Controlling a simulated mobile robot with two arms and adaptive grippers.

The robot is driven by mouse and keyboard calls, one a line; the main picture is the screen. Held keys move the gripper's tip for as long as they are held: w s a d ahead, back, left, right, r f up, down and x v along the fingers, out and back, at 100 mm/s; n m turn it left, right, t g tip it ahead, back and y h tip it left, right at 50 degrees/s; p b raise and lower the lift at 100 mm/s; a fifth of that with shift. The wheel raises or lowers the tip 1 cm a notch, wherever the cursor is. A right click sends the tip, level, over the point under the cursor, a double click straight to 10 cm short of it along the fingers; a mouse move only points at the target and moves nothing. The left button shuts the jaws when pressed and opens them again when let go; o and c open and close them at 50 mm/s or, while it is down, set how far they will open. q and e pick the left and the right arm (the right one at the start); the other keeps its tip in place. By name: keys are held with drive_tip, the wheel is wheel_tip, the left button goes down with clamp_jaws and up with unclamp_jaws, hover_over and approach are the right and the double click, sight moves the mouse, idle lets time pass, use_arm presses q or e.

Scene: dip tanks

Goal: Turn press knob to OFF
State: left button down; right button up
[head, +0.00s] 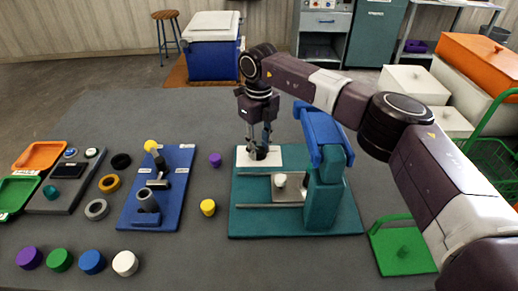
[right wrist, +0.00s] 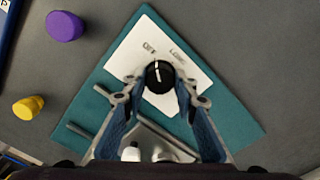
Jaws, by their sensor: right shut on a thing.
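The press (head: 325,190) is a teal base with a teal column and a blue arm. A white label plate (head: 243,158) lies at its back left and carries the black press knob (head: 262,154). In the right wrist view the knob (right wrist: 158,77) shows a white pointer line, and the plate (right wrist: 190,98) has two printed labels, the left one reading OFF. The line points up the picture, roughly toward OFF. My right gripper (head: 259,148) reaches down from above with its fingers (right wrist: 159,88) on both sides of the knob, shut on it. My left gripper is out of view.
A purple knob-like piece (head: 215,159) and a yellow one (head: 208,207) stand left of the press. A blue fixture board (head: 170,210) is further left. Several coloured caps line the table's front left. A green plate (head: 400,250) lies at the right.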

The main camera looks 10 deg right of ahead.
sight(259, 149)
drive_tip(key=shift+w+r+n, duration=0.15)
drive_tip(key=shift+n, duration=0.45)
drive_tip(key=o, duration=1.2)
drive_tip(key=shift+c, duration=0.2)
wheel_tip(259, 149, up, 12)
